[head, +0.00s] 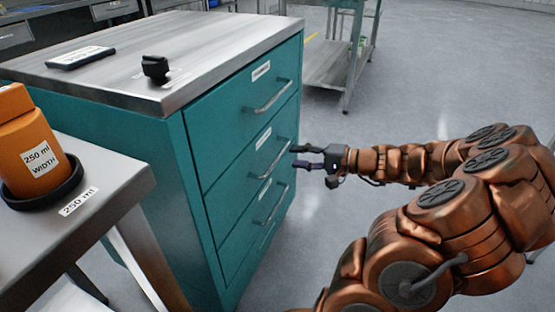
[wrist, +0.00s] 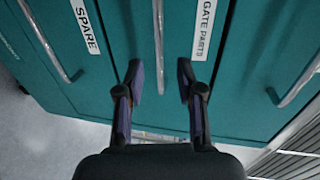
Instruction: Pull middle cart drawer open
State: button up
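The teal cart (head: 150,140) stands at centre-left with its drawers stacked on the right-hand face, all fronts flush and shut. The middle drawer's bar handle (head: 272,160) is below the top one. My gripper (head: 294,157) is open and empty at the far end of that handle. In the wrist view my gripper (wrist: 161,80) has a finger on each side of a metal bar handle (wrist: 158,40), beside the "GATE PARTS" label (wrist: 203,28). The handle's end shows between the fingertips; no contact shows, and I cannot tell the depth gap.
The top handle (head: 268,97) and a lower handle (head: 272,206) are close by. A black knob-like object (head: 155,68) and a flat dark device (head: 80,58) lie on the cart top. A bench with an orange bottle (head: 30,150) is at left.

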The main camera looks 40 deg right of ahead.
aim_at(279, 153)
jog(key=shift+b+x, duration=0.95)
jog(key=shift+x, duration=2.2)
grip_shut()
